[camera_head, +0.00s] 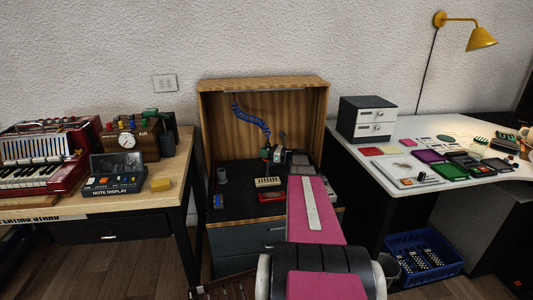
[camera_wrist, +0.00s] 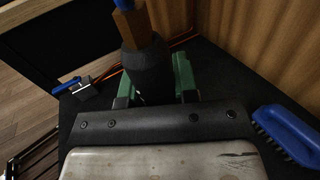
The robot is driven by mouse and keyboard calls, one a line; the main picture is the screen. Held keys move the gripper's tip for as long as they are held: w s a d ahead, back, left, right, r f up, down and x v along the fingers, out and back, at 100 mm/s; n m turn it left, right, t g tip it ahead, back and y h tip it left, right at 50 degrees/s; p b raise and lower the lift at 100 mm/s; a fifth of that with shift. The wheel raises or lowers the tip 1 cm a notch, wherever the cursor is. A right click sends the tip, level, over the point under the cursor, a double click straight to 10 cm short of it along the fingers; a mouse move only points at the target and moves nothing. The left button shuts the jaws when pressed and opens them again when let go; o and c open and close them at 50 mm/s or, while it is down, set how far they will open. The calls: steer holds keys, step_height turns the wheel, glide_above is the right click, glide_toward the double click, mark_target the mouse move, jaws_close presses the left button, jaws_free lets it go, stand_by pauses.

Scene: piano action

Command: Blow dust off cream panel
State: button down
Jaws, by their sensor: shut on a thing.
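My gripper (camera_wrist: 153,85) has green fingers shut on a dark rounded tool (camera_wrist: 145,65), which has a wooden section and a blue end at the top of the wrist view. In the head view my gripper (camera_head: 272,154) is small and partly hidden, above the black worktop in the open wooden cabinet. A small cream piece (camera_head: 267,182) with dark marks lies on that worktop, below my gripper in the picture. It looks like the cream panel. Dust on it is too small to make out.
The wooden cabinet (camera_head: 325,115) encloses the worktop, with a blue coiled hose (camera_head: 251,116) inside. A red piece (camera_head: 271,197) lies near the worktop's front. A blue brush (camera_wrist: 289,133) shows at the wrist view's right. Tables with other objects stand on both sides.

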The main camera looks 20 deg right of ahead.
steer(key=shift+w+a, duration=0.25)
steer(key=shift+a, duration=1.05)
steer(key=shift+w+a, duration=0.25)
steer(key=shift+a, duration=1)
steer(key=shift+r, duration=0.1)
step_height(320, 180, up, 6)
steer(key=shift+f, duration=0.1)
